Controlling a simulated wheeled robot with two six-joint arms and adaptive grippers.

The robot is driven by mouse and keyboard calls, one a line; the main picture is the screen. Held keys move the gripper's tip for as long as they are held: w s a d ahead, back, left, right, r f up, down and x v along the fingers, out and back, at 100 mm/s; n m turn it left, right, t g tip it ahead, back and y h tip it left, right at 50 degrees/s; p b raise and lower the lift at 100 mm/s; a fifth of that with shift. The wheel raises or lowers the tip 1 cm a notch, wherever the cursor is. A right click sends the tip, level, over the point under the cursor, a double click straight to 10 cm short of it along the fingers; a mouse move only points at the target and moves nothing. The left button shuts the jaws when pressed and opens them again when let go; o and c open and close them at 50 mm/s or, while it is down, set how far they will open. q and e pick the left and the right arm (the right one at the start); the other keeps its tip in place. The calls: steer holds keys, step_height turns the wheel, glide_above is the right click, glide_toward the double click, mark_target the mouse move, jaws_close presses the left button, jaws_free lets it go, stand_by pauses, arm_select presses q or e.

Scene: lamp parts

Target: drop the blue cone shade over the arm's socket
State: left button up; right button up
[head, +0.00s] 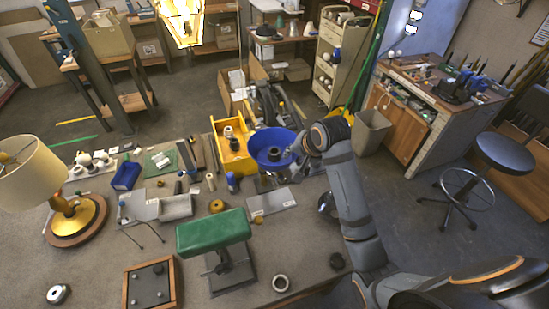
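The blue cone shade (264,140) is at the far side of the bench, wide side up like a bowl. A dark round part (277,156) shows in its middle; I cannot tell whether this is the socket or the shade's own collar. Small metal parts show just below the shade, and I cannot tell whether it rests on them. My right gripper (298,152) comes in from the right and is at the shade's right rim. Its fingertips are too small and covered to show their opening. My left gripper is not in view.
A yellow bin (234,162) stands left of the shade. A green lamp shade (213,232) on a stand is nearer, and a table lamp (35,175) stands at the left. A grey plate (272,202) and small parts lie between.

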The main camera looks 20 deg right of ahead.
steer(key=v, duration=1.2)
